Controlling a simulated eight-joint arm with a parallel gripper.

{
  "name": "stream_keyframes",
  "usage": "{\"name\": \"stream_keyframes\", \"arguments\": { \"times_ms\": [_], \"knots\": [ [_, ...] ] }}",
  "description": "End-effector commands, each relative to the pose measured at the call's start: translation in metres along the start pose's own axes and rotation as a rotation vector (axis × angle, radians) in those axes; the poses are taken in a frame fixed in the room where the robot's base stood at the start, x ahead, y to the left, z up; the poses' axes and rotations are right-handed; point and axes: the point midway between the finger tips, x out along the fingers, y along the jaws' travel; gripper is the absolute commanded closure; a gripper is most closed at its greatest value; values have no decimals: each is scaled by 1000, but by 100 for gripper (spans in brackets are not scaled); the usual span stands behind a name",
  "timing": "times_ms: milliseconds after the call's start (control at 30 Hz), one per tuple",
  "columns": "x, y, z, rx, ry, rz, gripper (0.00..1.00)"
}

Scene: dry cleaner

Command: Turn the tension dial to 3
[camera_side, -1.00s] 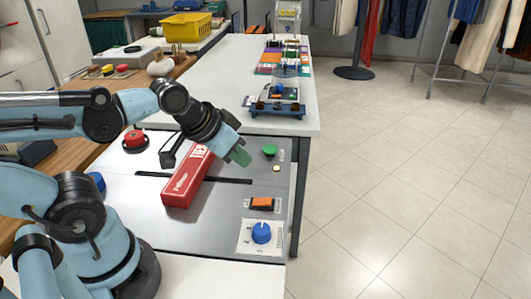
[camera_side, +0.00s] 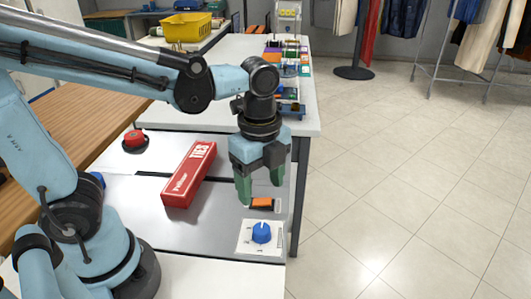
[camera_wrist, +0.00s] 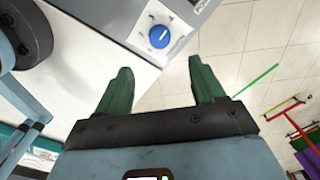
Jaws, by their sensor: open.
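The tension dial (camera_side: 261,232) is a round blue knob on a white printed plate (camera_side: 246,246) at the front right of the grey panel. In the wrist view the blue dial (camera_wrist: 159,37) shows ahead of the fingertips, with a pale pointer line on it. The numbers on its plate are too small to read. My gripper (camera_side: 262,192) points down with its green fingers apart and empty. It is above and behind the dial in the side view, near the orange rocker switch (camera_side: 262,202). In the wrist view my gripper (camera_wrist: 161,75) is also open.
A red TIES box (camera_side: 189,175) lies on the panel left of my gripper. A red button (camera_side: 134,138) stands at the back left, and a blue knob (camera_side: 98,180) is partly hidden by my arm. The panel's right edge drops to the floor.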

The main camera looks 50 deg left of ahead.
Motion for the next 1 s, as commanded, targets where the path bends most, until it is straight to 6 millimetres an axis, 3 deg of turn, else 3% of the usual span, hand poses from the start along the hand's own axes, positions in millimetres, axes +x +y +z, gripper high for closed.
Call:
{"name": "stream_keyframes", "arguments": {
  "times_ms": [167, 1000],
  "knots": [
    [10, 0, -1, 16, -2, 6, 32],
    [108, 0, 0, 12, -2, 3, 32]
  ]
}}
